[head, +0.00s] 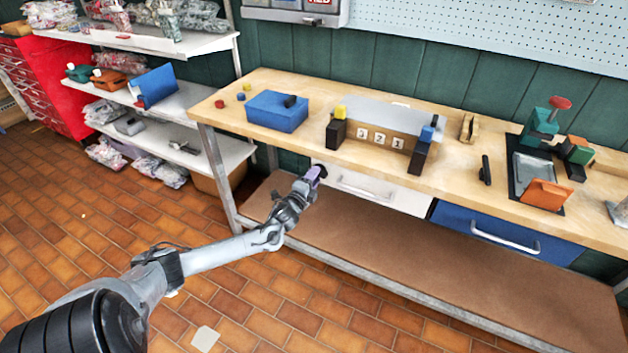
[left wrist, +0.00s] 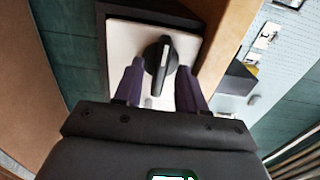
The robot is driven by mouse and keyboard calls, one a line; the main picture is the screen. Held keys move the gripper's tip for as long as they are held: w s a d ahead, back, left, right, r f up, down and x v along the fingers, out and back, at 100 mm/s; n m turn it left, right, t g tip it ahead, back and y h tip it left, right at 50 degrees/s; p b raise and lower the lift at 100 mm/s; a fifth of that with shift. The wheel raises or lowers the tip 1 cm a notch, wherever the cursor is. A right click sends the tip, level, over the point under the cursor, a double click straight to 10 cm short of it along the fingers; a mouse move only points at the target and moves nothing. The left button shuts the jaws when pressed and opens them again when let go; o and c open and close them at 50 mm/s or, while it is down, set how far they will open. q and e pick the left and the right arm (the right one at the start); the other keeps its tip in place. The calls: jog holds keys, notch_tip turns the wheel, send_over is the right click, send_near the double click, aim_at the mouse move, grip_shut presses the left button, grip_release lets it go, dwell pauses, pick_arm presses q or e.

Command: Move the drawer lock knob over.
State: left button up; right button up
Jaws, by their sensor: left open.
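In the head view my left gripper (head: 316,174) is at the left end of the white drawer (head: 375,190), under the bench top, and mostly hides the knob. My right gripper is not in view.
The wooden bench top (head: 350,92) overhangs just above the drawer. A blue drawer (head: 505,237) with a handle is to the right. A brown lower shelf (head: 430,285) lies below; the floor in front is mostly clear.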

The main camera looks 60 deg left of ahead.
pick_arm(q)
jog(key=shift+c, duration=0.3)
grip_shut()
jog(key=shift+n+p, duration=4.5)
jog(key=shift+n, duration=4.4)
